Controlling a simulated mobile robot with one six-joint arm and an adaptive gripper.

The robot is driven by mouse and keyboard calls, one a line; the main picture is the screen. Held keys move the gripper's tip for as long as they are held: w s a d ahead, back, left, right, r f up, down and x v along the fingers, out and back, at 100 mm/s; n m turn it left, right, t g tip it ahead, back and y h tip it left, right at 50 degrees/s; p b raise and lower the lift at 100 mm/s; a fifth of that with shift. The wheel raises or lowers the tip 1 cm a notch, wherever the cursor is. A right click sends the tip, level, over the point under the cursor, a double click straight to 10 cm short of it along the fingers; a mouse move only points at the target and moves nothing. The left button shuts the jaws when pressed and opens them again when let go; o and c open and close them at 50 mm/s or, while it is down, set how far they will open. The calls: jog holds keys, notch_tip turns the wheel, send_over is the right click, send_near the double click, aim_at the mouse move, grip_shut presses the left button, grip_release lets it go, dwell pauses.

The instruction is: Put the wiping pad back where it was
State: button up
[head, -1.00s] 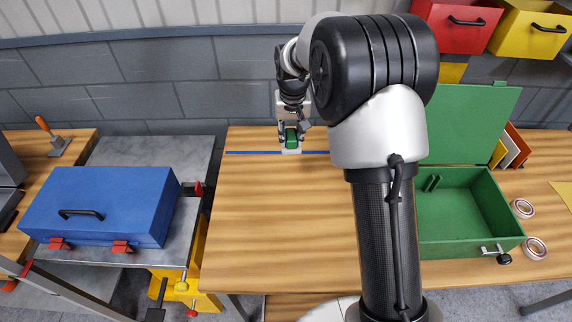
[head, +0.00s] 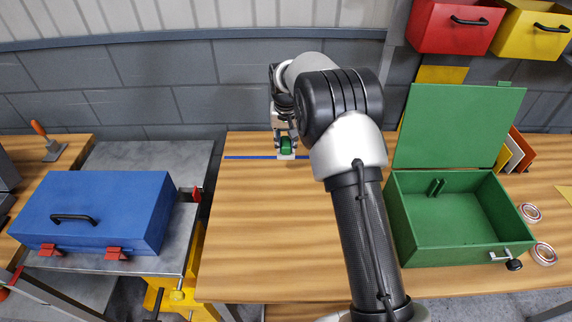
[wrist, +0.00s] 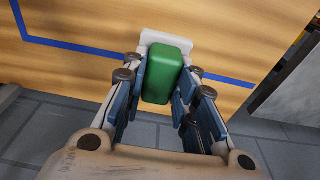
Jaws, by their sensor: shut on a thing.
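The wiping pad has a green grip block (wrist: 163,75) and a white base (wrist: 168,38). In the head view its green block (head: 286,145) is at the back of the wooden table (head: 270,230), with the white base over the blue line (head: 245,157). My gripper (wrist: 158,85) is shut on the green block, one finger on each side. In the head view my gripper (head: 285,140) partly hides the pad. I cannot tell whether the base touches the table.
An open green box (head: 450,240) stands on the right of the table, with bearing rings (head: 543,253) beside it. A blue case (head: 100,215) lies on a grey bench at left. The middle of the table is clear. The grey wall is close behind.

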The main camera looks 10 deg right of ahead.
notch_tip(320, 180, down, 8)
jog(key=shift+f+b, duration=0.15)
jog(key=shift+b, duration=0.8)
jog(key=shift+f, duration=0.15)
jog(key=o, duration=0.9)
jog(key=shift+o, duration=0.2)
